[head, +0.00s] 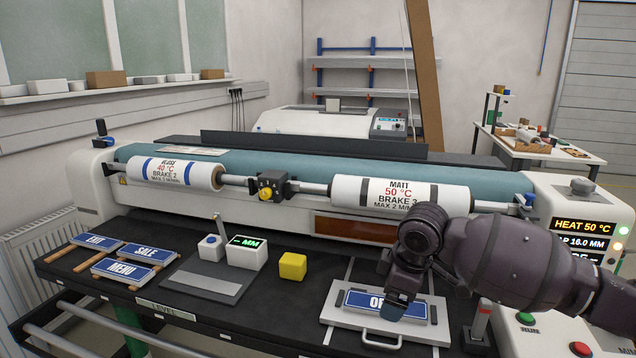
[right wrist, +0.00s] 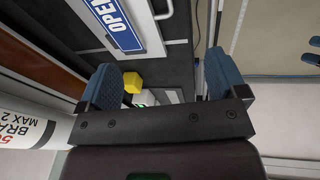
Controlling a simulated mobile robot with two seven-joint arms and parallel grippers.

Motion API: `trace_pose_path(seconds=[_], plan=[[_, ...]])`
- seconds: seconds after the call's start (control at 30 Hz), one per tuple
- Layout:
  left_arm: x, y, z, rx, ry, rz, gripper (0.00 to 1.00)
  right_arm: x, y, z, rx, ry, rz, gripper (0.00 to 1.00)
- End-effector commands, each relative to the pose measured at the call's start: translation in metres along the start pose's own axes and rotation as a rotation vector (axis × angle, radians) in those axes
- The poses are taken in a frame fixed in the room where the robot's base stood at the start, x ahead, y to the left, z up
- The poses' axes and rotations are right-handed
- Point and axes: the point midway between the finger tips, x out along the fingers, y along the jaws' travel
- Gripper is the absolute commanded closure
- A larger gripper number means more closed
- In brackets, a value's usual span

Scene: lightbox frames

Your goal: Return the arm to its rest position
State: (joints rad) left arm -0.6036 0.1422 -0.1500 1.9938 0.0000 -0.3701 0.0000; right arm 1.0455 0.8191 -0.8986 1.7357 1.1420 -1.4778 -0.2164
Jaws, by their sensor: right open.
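My right arm comes in from the right in the head view. Its gripper (head: 394,300) points down over the light tray (head: 345,324) holding the blue OPEN sign (head: 362,302), and hides part of the sign. In the right wrist view the two blue fingertips of this gripper (right wrist: 163,82) stand wide apart with nothing held between them. The OPEN sign (right wrist: 116,22) lies beyond the fingers there, apart from them as far as I can tell. My left gripper is not in view.
Behind the arm stands the laminator with the MATT roll (head: 398,193) and the GLOSS roll (head: 178,173). A yellow block (head: 292,266), a MM readout box (head: 246,252) and several blue signs (head: 128,270) lie on the dark bench. A control panel (head: 582,240) stands at right.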

Motion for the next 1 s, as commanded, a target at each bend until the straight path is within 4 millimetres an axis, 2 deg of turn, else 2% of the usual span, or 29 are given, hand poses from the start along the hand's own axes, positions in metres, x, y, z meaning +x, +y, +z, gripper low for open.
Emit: trace_pose_path(seconds=[0.2, 0.4, 0.5, 0.63, 0.77, 1.0], plan=[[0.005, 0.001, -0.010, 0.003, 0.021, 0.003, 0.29, -0.025, 0.026, -0.050, 0.007, 0.255, 0.209, 0.09], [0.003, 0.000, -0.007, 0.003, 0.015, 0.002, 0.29, -0.030, 0.027, -0.082, 0.035, 0.516, 0.340, 0.09], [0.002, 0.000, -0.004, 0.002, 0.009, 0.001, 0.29, -0.026, 0.023, -0.088, 0.063, 0.637, 0.387, 0.09], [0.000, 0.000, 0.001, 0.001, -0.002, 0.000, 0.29, -0.017, 0.013, -0.085, 0.118, 0.778, 0.439, 0.09], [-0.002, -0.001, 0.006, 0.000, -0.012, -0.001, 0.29, -0.004, 0.003, -0.071, 0.189, 0.889, 0.486, 0.09], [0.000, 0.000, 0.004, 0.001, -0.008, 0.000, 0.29, 0.027, -0.021, -0.023, 0.337, 1.000, 0.569, 0.09]])
